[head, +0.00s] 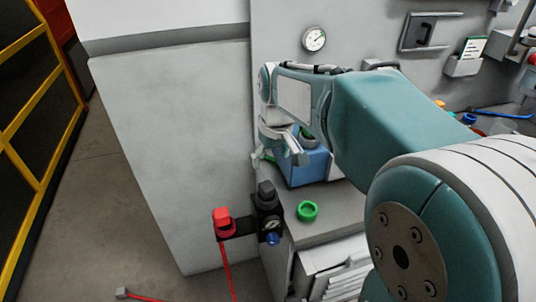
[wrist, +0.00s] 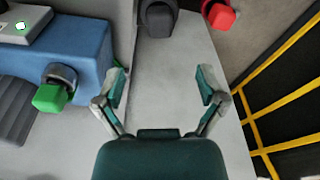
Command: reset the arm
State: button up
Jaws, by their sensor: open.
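My arm reaches forward from the lower right of the head view, and its end bends down near the blue box. My gripper (wrist: 163,86) is open and empty, with its two teal-padded fingers spread apart over a bare grey surface in the wrist view. In the head view my gripper (head: 278,146) hangs in front of the blue box (head: 306,174), partly covering it. The blue box also shows at left in the wrist view (wrist: 85,47). Whether the fingers touch it cannot be told.
A green knob (wrist: 49,97) is beside the blue box. A yellow-framed fence (head: 40,120) stands left, with open floor alongside.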

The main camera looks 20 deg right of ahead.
jog(key=shift+s, duration=0.1)
jog(key=s+m+t, duration=0.3)
jog(key=s, duration=1.6)
jog(key=shift+a+t, duration=0.3)
jog(key=shift+t, duration=0.1)
jog(key=shift+w, duration=0.1)
dwell(0.3)
